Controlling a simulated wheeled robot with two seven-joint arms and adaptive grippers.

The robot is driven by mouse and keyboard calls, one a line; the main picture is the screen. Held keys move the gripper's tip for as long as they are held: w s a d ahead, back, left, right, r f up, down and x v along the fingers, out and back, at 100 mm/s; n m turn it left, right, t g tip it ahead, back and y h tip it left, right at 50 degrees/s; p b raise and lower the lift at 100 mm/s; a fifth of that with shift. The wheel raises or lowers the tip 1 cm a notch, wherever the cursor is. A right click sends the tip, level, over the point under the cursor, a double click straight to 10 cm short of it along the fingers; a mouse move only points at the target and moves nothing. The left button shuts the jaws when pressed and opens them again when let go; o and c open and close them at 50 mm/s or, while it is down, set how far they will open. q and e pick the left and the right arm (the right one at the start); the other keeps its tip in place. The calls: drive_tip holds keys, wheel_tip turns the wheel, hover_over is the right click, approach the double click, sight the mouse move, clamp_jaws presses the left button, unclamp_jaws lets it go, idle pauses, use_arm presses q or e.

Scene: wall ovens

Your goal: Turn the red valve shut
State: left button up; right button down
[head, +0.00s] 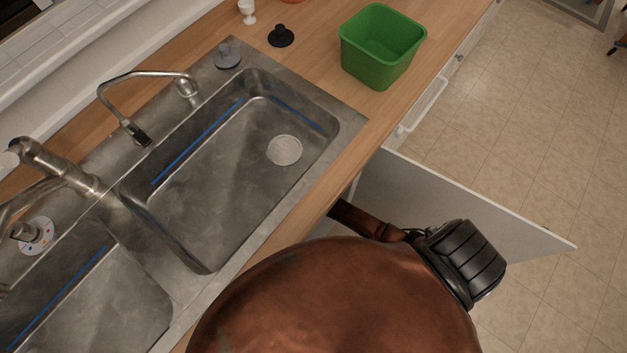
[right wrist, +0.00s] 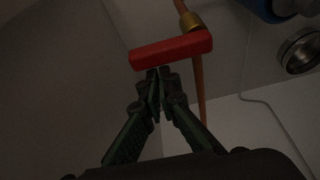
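The red valve handle (right wrist: 171,50) is a bar that shows in the right wrist view, just beyond my right gripper (right wrist: 158,75). It lies nearly crosswise, its right end slightly higher, beside a brass fitting (right wrist: 191,21) on a copper pipe (right wrist: 198,85). My right gripper's fingertips are together and lie at the bar's lower edge, near its left half. I cannot tell whether they touch it; nothing shows between them. The valve and my right gripper are hidden in the head view. My left gripper is in neither view.
An open white cabinet door (head: 455,205) stands out from the counter. The steel sinks (head: 205,190) and a green bin (head: 380,62) are on the counter. In the right wrist view, a blue object (right wrist: 262,8) and a metal ring-shaped part (right wrist: 300,50) are at the upper right.

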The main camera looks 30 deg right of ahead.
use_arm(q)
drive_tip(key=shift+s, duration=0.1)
use_arm(e)
drive_tip(key=shift+s+d+f, duration=0.25)
drive_tip(key=shift+s+f, duration=0.15)
drive_tip(key=shift+s, duration=0.25)
drive_tip(key=shift+w+a, duration=0.1)
drive_tip(key=w+a, duration=0.2)
drive_tip(key=w, duration=0.3)
use_arm(q)
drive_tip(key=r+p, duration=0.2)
drive_tip(key=p, duration=0.1)
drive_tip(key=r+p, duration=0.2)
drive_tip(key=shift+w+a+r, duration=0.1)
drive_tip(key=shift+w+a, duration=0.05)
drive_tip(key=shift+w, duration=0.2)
use_arm(e)
drive_tip(key=v, duration=1)
drive_tip(key=shift+r, duration=0.1)
